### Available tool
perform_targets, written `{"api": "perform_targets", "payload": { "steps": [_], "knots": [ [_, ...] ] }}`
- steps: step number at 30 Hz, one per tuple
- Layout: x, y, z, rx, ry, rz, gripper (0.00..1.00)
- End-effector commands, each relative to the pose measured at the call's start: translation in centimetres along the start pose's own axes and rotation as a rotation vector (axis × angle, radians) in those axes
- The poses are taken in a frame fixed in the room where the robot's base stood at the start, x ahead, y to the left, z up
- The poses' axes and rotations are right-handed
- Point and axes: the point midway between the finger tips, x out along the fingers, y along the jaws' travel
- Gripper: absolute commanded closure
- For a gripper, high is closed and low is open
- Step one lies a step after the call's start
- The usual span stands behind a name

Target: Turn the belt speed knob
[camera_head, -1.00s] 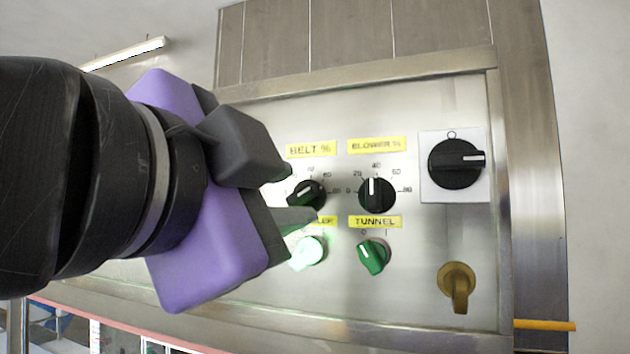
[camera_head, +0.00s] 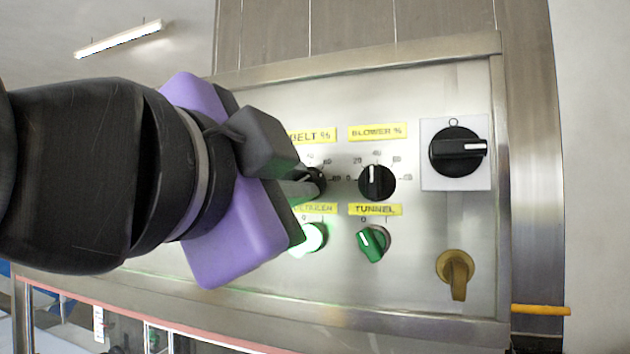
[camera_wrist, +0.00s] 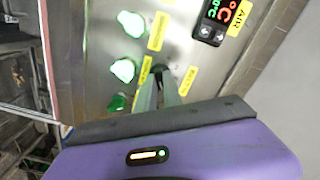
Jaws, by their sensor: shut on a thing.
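The belt speed knob (camera_head: 319,182) is black and sits under the yellow "BELT %" label (camera_head: 312,136) on the steel control panel. My gripper (camera_head: 309,183) reaches in from the left and is shut on this knob, covering its left part and much of its scale. In the wrist view my two fingers (camera_wrist: 159,92) point at the panel and meet close to the dark knob (camera_wrist: 159,69), which is mostly hidden. The knob's pointer setting cannot be read.
The blower knob (camera_head: 377,182) is just to the right. A lit green switch (camera_head: 312,238) lies close below my fingers, with the green tunnel switch (camera_head: 373,243) beside it. A large black rotary switch (camera_head: 457,150) and a brass-coloured handle (camera_head: 457,274) are farther right.

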Motion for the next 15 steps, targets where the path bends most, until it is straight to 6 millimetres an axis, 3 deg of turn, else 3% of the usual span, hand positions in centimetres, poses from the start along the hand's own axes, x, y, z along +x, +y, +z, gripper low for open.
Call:
{"api": "perform_targets", "payload": {
  "steps": [8, 15],
  "knots": [
    [0.04, 0.06, -0.03, -0.100, 0.002, 0.002, 1.00],
    [0.06, 0.04, -0.07, -0.292, 0.002, 0.003, 1.00]
  ]
}}
